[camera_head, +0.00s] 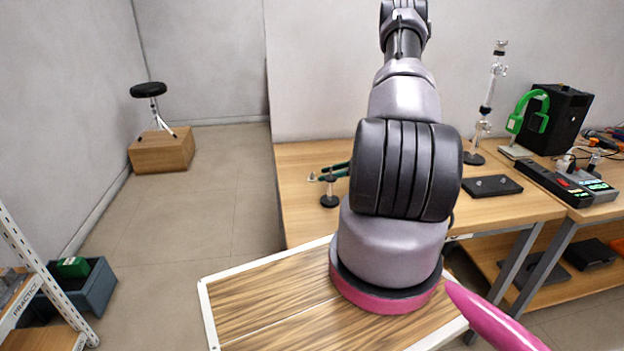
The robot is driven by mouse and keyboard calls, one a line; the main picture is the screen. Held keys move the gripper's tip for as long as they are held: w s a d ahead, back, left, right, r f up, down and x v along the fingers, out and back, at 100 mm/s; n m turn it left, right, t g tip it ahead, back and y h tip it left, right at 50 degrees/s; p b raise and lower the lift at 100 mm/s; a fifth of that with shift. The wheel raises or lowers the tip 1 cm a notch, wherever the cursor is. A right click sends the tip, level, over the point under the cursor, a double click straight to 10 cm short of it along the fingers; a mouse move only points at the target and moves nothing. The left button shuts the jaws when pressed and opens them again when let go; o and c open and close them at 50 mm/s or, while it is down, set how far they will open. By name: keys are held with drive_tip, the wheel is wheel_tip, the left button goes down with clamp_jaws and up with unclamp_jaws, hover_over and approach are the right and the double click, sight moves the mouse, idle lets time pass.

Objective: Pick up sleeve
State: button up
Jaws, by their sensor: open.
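I cannot make out a sleeve in the head view. My arm fills the middle of the picture and hides part of the workbench (310,228) behind it. My gripper is not in view; the arm's far end runs out past the top edge.
A wood-grained surface with a white rim (204,310) lies below the arm. On the right are a black pad (492,186), a glass column stand (490,95), a black box (562,118) and a device (560,182). Floor at left centre is clear.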

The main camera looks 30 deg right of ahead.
sight(314, 177)
drive_tip(key=shift+x, duration=1.6)
drive_tip(key=shift+s, duration=0.1)
clamp_jaws()
drive_tip(key=shift+r, duration=0.1)
